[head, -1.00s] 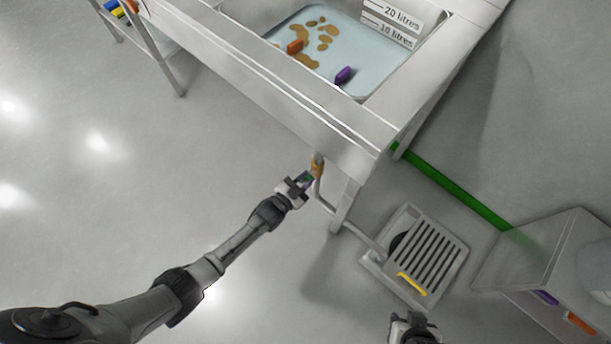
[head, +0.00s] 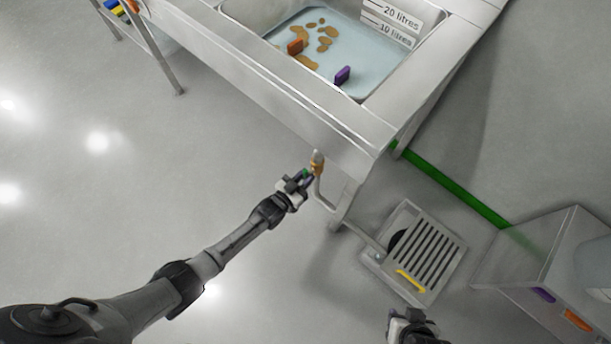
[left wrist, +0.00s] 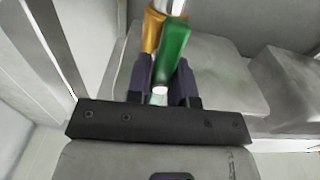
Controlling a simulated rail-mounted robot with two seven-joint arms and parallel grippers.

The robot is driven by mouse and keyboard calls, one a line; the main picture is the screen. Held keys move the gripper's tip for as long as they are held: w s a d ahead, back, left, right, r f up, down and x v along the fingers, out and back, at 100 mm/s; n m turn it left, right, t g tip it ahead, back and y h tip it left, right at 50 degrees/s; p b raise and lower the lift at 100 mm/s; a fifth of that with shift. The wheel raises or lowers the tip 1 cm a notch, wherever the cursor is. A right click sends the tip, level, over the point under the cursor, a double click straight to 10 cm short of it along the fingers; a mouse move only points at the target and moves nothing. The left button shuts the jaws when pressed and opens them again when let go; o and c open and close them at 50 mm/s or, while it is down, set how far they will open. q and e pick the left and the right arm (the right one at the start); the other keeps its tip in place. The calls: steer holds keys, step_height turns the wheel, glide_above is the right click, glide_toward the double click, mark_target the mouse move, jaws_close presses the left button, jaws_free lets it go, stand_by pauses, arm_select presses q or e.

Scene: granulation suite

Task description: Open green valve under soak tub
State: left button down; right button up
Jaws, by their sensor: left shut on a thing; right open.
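The soak tub (head: 345,96) is a steel sink set in a bench, holding pale water. Under its front edge hangs a brass valve body (head: 317,166) on a bent pipe. In the left wrist view the green valve handle (left wrist: 173,50) lies beside the brass body (left wrist: 152,30), its end between the fingers. My left gripper (head: 305,176) is shut on the green handle; it also shows in the left wrist view (left wrist: 161,88). In the head view most of the handle is hidden by the fingers. My right gripper (head: 412,322) is at the bottom edge, away from the valve, open.
A grey cabinet (head: 545,255) stands at right. The left floor is clear.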

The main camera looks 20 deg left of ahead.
arm_select(q)
steer(key=shift+w+r, duration=0.1)
steer(key=shift+r, duration=0.05)
steer(key=c, duration=1)
jaws_free()
steer(key=shift+s+a+p, duration=0.25)
steer(key=shift+s+p, duration=0.1)
steer(key=shift+s, duration=0.25)
steer(key=p+v, duration=0.3)
steer(key=v, duration=0.9)
steer(key=shift+s+p, duration=0.35)
steer(key=shift+p, duration=0.05)
